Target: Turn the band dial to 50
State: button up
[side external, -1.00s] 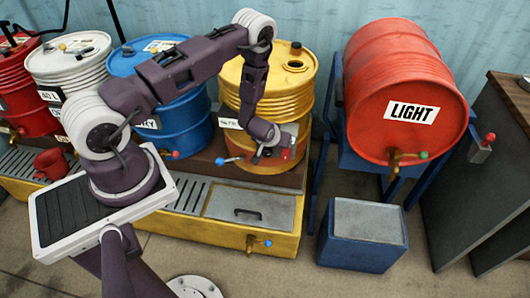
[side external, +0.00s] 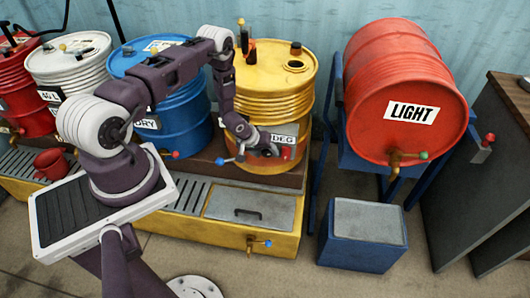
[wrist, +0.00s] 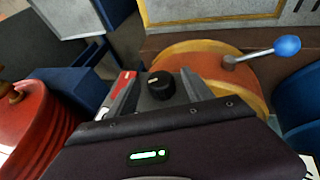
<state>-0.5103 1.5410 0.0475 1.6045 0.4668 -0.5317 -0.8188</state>
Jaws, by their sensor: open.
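The black dial knob (wrist: 160,85) with a light pointer mark sits on a dark plate, beside a red panel (wrist: 124,86), in the wrist view. This control is on the front of the yellow drum (side external: 275,80), whose label is partly covered and reads "DEG". My gripper (wrist: 158,88) is open, with one finger on each side of the knob in the picture. Whether the fingers touch it I cannot tell. In the side view my gripper (side external: 268,150) is at the drum's lower front and hides most of the control. The dial's numbers are not readable.
A tap with a blue-tipped lever (wrist: 287,45) stands close to the control; its blue tip also shows in the side view (side external: 220,161). The blue drum (side external: 165,95) is to the left. The red "LIGHT" drum (side external: 400,70) lies on a stand to the right.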

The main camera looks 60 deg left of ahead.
grip_shut()
jog(key=shift+w+d, duration=0.1)
dwell(0.3)
jog(key=shift+w+d+m+g+y, duration=0.15)
jog(key=shift+m+g+y, duration=0.15)
jog(key=shift+g+y, duration=0.5)
jog(key=g+y, duration=0.2)
jog(key=m+g+y, duration=0.1)
jog(key=shift+w+d, duration=0.25)
jog(key=shift+w+d+f+g+y, duration=0.1)
jog(key=shift+g+y, duration=0.7)
jog(key=shift+f+m+g+y, duration=0.1)
jog(key=shift+m+g+y, duration=0.3)
jog(key=shift+g+y, duration=0.3)
jog(key=shift+y, duration=0.3)
